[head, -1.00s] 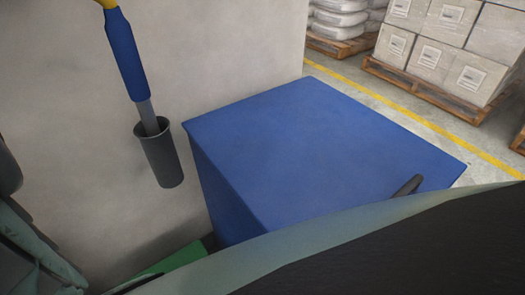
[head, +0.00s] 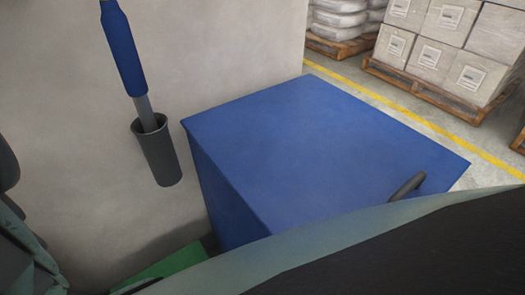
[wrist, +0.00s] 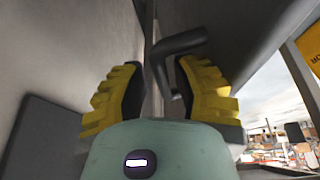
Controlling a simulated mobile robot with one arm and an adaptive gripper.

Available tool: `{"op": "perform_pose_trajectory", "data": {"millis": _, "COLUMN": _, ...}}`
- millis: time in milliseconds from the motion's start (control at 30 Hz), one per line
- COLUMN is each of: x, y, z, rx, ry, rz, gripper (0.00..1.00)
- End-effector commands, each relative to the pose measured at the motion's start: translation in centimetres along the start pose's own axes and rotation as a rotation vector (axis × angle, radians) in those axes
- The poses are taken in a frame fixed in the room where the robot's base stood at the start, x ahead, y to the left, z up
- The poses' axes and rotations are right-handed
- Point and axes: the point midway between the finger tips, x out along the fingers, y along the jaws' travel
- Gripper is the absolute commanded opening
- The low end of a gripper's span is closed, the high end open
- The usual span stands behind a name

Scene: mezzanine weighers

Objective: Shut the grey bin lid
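My gripper (wrist: 158,68) shows in the wrist view. Its two yellow ridged fingers stand apart. A dark bent bar (wrist: 180,43), like a handle, shows beyond and between the fingertips; I cannot tell whether they touch it. Grey panels fill the left and upper right of the wrist view, with a narrow gap between them. The upper right panel (wrist: 235,35) may be the grey bin lid, but I cannot tell for sure. No grey bin is plain in the head view, where my own arm covers the lower right.
A blue box (head: 320,140) stands against the pale wall, with a dark curved piece (head: 408,186) at its right. A dark cup (head: 158,155) on the wall holds a blue-handled tool (head: 124,50). Pallets of boxes (head: 450,50) stand beyond a yellow floor line.

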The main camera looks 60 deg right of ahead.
Motion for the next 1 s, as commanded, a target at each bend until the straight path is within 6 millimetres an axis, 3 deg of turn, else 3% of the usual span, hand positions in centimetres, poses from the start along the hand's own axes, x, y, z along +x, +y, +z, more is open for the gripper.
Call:
{"op": "perform_pose_trajectory", "data": {"millis": 67, "x": 0.01, "y": -0.04, "z": -0.04, "rx": -0.001, "ry": 0.0, "rz": -0.001, "gripper": 0.33}}
{"op": "perform_pose_trajectory", "data": {"millis": 400, "x": 0.0, "y": -0.03, "z": -0.01, "rx": 0.0, "ry": 0.0, "rz": -0.001, "gripper": 0.0}}
{"op": "perform_pose_trajectory", "data": {"millis": 1000, "x": 0.1, "y": -0.16, "z": 0.12, "rx": 0.0, "ry": -0.003, "rz": -0.001, "gripper": 0.0}}
